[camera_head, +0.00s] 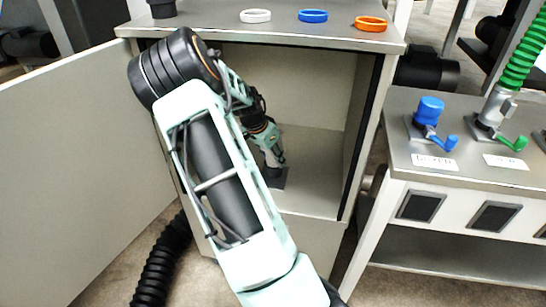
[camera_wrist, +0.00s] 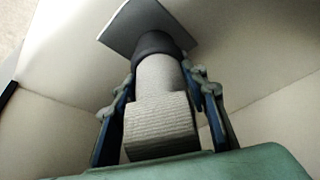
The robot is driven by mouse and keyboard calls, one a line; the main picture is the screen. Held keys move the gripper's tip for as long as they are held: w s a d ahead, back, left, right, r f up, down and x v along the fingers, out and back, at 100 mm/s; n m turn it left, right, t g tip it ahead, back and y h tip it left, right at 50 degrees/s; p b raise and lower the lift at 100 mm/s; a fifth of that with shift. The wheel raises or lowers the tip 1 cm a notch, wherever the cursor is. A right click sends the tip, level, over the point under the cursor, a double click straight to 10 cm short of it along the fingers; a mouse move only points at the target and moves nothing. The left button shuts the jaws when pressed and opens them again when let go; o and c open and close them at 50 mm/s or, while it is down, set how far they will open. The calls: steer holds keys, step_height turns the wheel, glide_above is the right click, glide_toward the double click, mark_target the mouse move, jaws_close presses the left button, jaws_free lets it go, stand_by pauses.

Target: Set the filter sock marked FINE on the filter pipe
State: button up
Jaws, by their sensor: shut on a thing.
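My gripper (camera_head: 271,153) reaches down into the open cabinet (camera_head: 316,160). In the wrist view its two fingers (camera_wrist: 160,78) flank a pale grey sock-like piece (camera_wrist: 158,82) and are shut on it. This piece has a ribbed, block-shaped near end (camera_wrist: 160,125). A dark collar (camera_wrist: 157,43) circles its far end, by a flat grey plate (camera_wrist: 150,20). In the head view a dark plate (camera_head: 278,181) lies below my gripper on the cabinet floor. No FINE marking is legible. I cannot tell whether the piece sits around a pipe.
The cabinet door (camera_head: 85,165) stands open at left. White (camera_head: 255,15), blue (camera_head: 312,15) and orange (camera_head: 371,23) rings lie on the cabinet top. At right, a bench (camera_head: 440,178) carries a blue-capped fitting (camera_head: 429,110) and a green hose (camera_head: 522,55). The cabinet floor's right side is clear.

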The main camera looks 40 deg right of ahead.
steer(key=shift+f, duration=0.1)
stand_by(0.3)
steer(key=o, duration=1.4)
steer(key=v, duration=1.2)
steer(key=shift+d, duration=0.1)
